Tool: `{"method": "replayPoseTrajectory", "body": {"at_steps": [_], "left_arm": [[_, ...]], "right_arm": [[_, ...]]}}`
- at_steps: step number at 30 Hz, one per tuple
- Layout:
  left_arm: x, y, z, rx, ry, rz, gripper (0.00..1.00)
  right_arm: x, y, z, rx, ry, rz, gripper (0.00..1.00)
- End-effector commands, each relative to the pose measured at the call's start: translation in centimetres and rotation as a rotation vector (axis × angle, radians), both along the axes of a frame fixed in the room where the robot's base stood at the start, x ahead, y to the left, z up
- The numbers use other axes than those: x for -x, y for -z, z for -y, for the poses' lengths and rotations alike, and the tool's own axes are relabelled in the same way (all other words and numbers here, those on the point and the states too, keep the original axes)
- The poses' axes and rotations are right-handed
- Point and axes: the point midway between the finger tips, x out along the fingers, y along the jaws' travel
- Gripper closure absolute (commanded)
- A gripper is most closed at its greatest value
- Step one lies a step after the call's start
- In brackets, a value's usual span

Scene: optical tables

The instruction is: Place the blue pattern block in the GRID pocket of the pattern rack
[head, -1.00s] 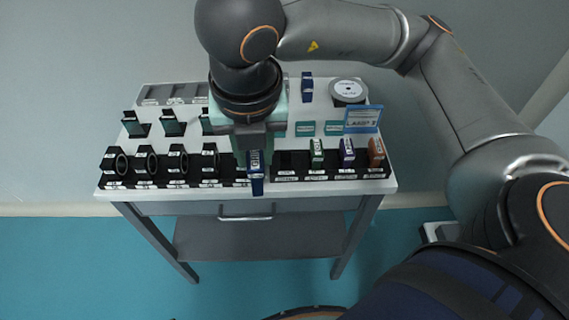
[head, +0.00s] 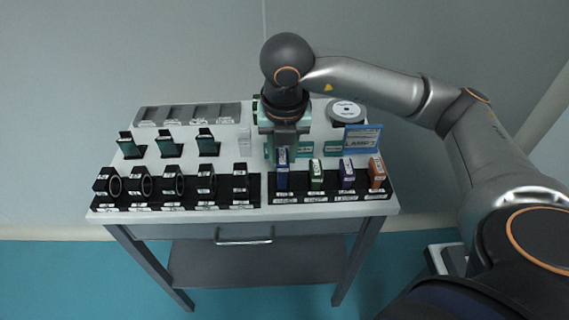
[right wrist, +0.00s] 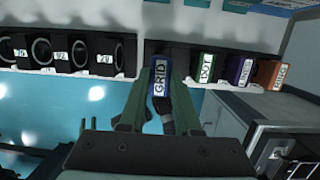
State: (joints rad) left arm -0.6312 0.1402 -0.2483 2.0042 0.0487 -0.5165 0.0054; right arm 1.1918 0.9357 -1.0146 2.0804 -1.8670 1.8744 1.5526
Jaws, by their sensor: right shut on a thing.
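The blue pattern block (head: 282,179) is upright at the leftmost pocket of the black pattern rack (head: 332,194), left of a green block. It reads GRID in the right wrist view (right wrist: 159,80). My right gripper (head: 283,152) is shut on its upper part, fingers pointing down. The block's lower end is at the pocket, but I cannot tell whether it is fully down in it. My left gripper is not in view.
Green (head: 316,175), purple (head: 347,174) and orange (head: 376,172) blocks stand in the neighbouring pockets. A blue framed sign (head: 362,139) stands behind them. Another black rack (head: 172,203) with ring-shaped mounts is to the left. A spool-like disc (head: 345,112) sits at the back.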

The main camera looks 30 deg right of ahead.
Motion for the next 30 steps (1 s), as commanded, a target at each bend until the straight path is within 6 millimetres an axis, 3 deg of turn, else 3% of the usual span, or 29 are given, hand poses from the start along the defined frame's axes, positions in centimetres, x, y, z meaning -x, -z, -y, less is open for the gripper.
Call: {"method": "replayPoseTrajectory", "body": {"at_steps": [2,7,20,21,28,30], "left_arm": [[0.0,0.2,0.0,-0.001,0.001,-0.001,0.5],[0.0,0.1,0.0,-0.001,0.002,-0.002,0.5],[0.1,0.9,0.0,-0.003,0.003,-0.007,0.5],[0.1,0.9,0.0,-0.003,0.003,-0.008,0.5],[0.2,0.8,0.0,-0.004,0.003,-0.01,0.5],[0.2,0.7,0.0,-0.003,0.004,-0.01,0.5]], "right_arm": [[-0.5,1.4,0.9,0.003,0.006,-0.004,1.0],[-0.5,3.7,0.9,0.002,0.002,-0.004,1.0],[-0.6,4.7,0.8,0.001,0.001,-0.001,1.0],[-0.6,4.7,0.8,0.001,0.001,-0.001,0.68],[-0.5,4.5,0.8,0.001,0.001,-0.002,0.42],[-0.5,4.5,0.8,0.001,0.001,-0.002,0.39]]}}
